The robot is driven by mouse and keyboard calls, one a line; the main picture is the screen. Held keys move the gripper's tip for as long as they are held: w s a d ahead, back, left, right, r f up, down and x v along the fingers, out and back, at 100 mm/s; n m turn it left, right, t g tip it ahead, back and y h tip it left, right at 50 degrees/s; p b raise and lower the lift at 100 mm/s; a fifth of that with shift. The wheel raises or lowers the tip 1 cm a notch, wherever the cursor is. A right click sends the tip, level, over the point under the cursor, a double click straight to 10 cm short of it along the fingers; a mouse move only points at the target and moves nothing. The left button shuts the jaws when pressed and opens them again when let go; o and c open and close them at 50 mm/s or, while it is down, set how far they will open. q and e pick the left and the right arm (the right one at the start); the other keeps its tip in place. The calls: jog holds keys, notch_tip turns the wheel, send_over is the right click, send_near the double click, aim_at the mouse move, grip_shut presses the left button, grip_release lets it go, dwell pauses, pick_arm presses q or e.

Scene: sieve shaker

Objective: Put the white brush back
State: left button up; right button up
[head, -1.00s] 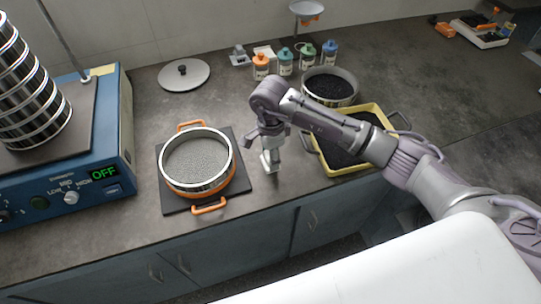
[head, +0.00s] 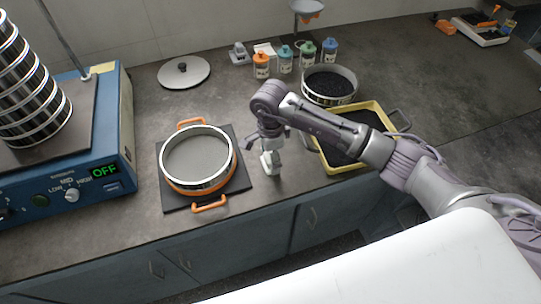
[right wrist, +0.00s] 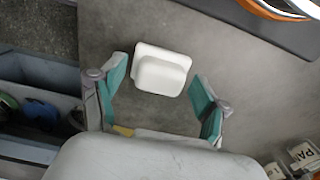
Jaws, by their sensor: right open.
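The white brush (head: 269,164) stands on the grey bench, just right of the black mat, and is partly hidden by my gripper in the head view. In the right wrist view the white brush (right wrist: 160,70) shows from above, between and just beyond my fingertips. My right gripper (head: 270,146) points down at it. In the right wrist view its two teal-padded fingers (right wrist: 162,82) are apart, with a gap to the brush on each side. My left gripper is not in view.
A round sieve (head: 198,186) with orange handles sits on the black mat (head: 237,185). A yellow tray (head: 345,168) and a sieve of dark grains (head: 330,84) stand right. The blue shaker (head: 118,130) is left; small bottles (head: 285,62) and a lid (head: 184,72) are behind.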

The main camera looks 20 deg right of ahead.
jog(key=shift+r, duration=0.4)
notch_tip(320, 180, up, 12)
jog(key=b, duration=0.3)
jog(key=shift+f, duration=0.25)
